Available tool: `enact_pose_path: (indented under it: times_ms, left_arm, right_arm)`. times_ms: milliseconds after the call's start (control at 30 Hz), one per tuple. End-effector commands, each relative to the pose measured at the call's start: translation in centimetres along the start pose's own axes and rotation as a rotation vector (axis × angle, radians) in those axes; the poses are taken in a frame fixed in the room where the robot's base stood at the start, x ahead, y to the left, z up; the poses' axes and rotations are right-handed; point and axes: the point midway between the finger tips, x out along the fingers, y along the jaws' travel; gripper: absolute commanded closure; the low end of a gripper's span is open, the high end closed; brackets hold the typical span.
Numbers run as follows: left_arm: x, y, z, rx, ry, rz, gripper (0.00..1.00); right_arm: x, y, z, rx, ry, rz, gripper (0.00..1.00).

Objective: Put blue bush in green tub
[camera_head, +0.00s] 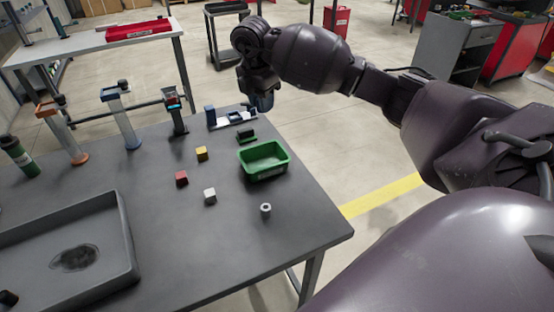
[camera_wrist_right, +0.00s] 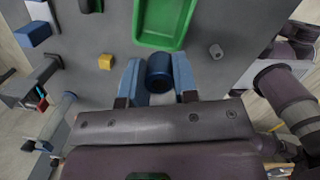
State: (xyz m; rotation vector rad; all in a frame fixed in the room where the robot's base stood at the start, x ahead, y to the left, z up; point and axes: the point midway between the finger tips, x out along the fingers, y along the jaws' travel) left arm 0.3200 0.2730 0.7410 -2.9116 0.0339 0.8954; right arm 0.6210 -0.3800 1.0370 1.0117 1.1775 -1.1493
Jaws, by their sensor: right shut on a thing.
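The blue bush (camera_wrist_right: 159,72) is a dark blue hollow cylinder. My right gripper (camera_head: 261,92) is shut on it, with one finger on each side in the right wrist view. In the head view the gripper is beyond the table's far right edge, past the tub, and the bush is hard to tell from the fingers. The green tub (camera_head: 268,173) stands near the table's right side. My left gripper does not show clearly in either view.
A grey ring (camera_head: 265,209), a white cube (camera_head: 210,196), a red cube (camera_head: 181,178) and a yellow cube (camera_head: 202,153) lie on the table (camera_head: 240,250). A blue-and-white fixture (camera_head: 232,117) stands behind the tub. A grey tray (camera_head: 122,255) is at left.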

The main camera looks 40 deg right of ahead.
Motion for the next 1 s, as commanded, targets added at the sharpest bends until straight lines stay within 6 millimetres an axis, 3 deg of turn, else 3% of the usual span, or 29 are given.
enact_pose_path:
  times_ms: [600,1000]
  left_arm:
    - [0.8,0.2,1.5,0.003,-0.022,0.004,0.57]
    - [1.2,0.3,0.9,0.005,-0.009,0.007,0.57]
  right_arm:
    - [12.1,-0.2,-1.6,-0.004,0.001,-0.006,0.99]
    - [15.1,-0.1,-1.9,-0.004,0.001,-0.003,0.99]
